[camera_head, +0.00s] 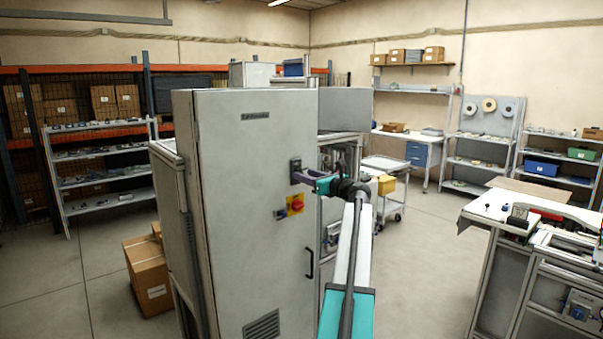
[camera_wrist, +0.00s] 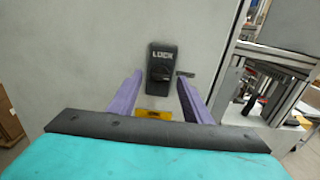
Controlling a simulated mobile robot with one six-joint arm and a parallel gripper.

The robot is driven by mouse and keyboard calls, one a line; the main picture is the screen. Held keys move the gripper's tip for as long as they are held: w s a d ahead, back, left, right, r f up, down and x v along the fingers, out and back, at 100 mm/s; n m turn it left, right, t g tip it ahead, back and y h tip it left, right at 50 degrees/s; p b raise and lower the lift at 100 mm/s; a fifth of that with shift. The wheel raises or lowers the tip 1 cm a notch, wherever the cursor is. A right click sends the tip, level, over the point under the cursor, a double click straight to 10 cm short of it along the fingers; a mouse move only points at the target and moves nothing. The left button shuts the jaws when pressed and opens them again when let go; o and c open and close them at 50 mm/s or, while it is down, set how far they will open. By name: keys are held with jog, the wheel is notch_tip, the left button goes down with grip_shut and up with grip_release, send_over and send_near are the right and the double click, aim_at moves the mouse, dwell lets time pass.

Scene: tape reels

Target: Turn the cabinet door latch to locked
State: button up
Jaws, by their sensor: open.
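The grey cabinet door (camera_head: 258,205) stands closed in the head view. The dark latch (camera_head: 295,166) is near its right edge. In the wrist view the latch plate (camera_wrist: 161,53) reads LOCK at its top. A thin dark lever (camera_wrist: 186,74) appears to point right from its lower part; its exact angle is hard to tell. My gripper (camera_head: 303,180) faces the door at the latch. In the wrist view my gripper (camera_wrist: 159,78) is open, its purple fingers spread either side of the latch's lower part. I cannot tell whether they touch it.
A red knob on a yellow plate (camera_head: 295,205) and a black door handle (camera_head: 310,263) sit below the latch. Cardboard boxes (camera_head: 147,274) stand left of the cabinet. A cart (camera_head: 385,167) stands behind to the right, and a workbench (camera_head: 510,217) stands at right. Floor between is clear.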

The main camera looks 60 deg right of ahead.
jog(key=shift+x, duration=1.2)
jog(key=c, duration=1)
jog(key=shift+s+a+f, duration=0.1)
jog(key=shift+a, duration=0.4)
jog(key=shift+c, duration=0.3)
jog(key=shift+d, duration=0.4)
